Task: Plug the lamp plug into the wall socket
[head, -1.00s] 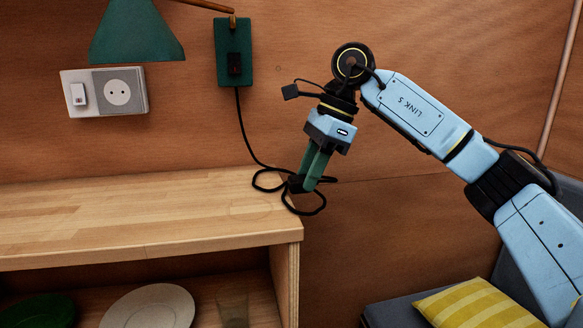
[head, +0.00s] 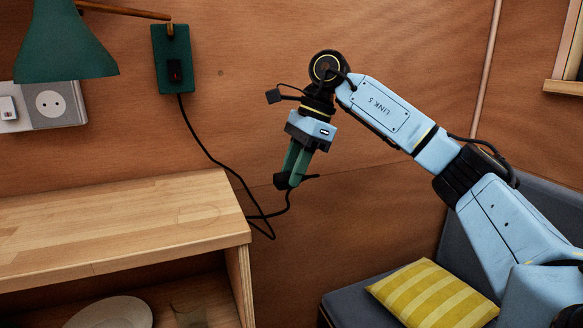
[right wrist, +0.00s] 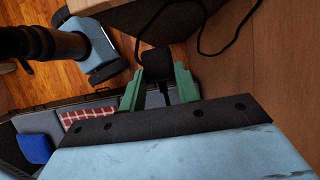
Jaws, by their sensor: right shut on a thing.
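My right gripper (head: 290,175) is shut on the black lamp plug (head: 282,181), in the air just right of the wooden counter's end. In the right wrist view the plug (right wrist: 156,62) sits between the green fingers. The black cord (head: 212,158) runs from the green wall lamp's base (head: 174,58) down past the counter edge and up to the plug. The wall socket (head: 50,103) is a round recess with two holes in a grey plate, at the left beneath the green lampshade (head: 62,45). The plug is well to the right of and below the socket. My left gripper is not in view.
The wooden counter (head: 110,222) has a clear top below the socket. A white switch (head: 8,108) is left of the socket. A plate (head: 112,313) lies on the shelf below. A yellow striped cushion (head: 433,293) lies on the grey bench at lower right.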

